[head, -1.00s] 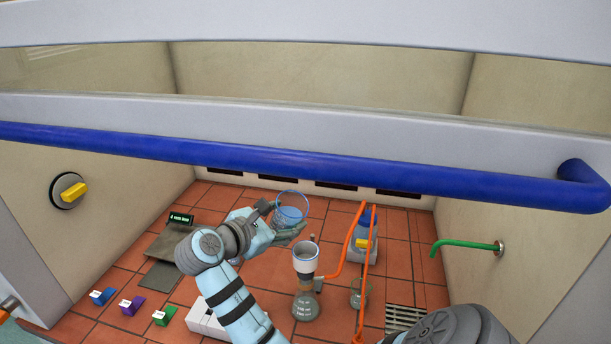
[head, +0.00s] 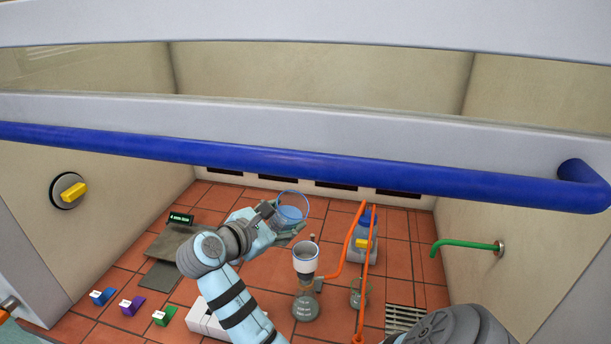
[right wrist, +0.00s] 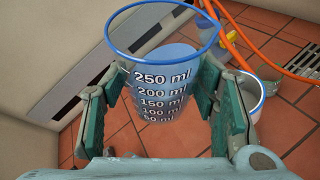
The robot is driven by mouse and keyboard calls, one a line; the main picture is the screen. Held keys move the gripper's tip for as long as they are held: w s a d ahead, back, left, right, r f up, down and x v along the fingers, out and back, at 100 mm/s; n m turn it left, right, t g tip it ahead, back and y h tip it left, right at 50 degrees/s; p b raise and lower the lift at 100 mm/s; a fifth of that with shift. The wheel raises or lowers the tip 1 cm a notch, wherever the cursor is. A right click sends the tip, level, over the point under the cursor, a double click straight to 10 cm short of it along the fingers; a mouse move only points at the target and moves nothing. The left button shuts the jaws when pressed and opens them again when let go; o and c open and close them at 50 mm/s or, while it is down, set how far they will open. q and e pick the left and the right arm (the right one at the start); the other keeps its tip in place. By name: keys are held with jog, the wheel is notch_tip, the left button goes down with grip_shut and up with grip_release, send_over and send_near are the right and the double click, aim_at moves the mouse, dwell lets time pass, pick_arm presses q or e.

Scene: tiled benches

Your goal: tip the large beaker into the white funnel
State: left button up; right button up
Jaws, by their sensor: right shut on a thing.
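The large beaker (head: 290,214) is clear with a blue rim and blue liquid inside. My right gripper (head: 272,222) is shut on it and holds it above the tiles, behind and a little left of the funnel. In the right wrist view the beaker (right wrist: 158,95) stands between the green finger pads, with marks up to 250 ml facing the camera. The white funnel (head: 305,264) has a blue rim and sits above a round flask (head: 306,308). The funnel (right wrist: 256,98) also shows right of the fingers in the wrist view. My left gripper is not in view.
Orange tubing (head: 346,250) rises right of the funnel, by a bottle with a yellow tag (head: 362,243). A green tap (head: 465,244) juts from the right wall. A scale plate (head: 176,244) lies left. The blue bar (head: 300,163) crosses in front.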

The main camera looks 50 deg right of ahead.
jog(key=shift+w+m+t, duration=0.15)
jog(key=shift+m+t, duration=0.35)
jog(key=shift+m, duration=0.3)
dwell(2.4)
jog(key=shift+f+m+t+h, duration=0.1)
jog(key=shift+m+t+h, duration=0.2)
jog(key=shift+m+t, duration=0.35)
dwell(3.8)
jog(key=shift+w+g, duration=0.1)
jog(key=shift+g, duration=0.25)
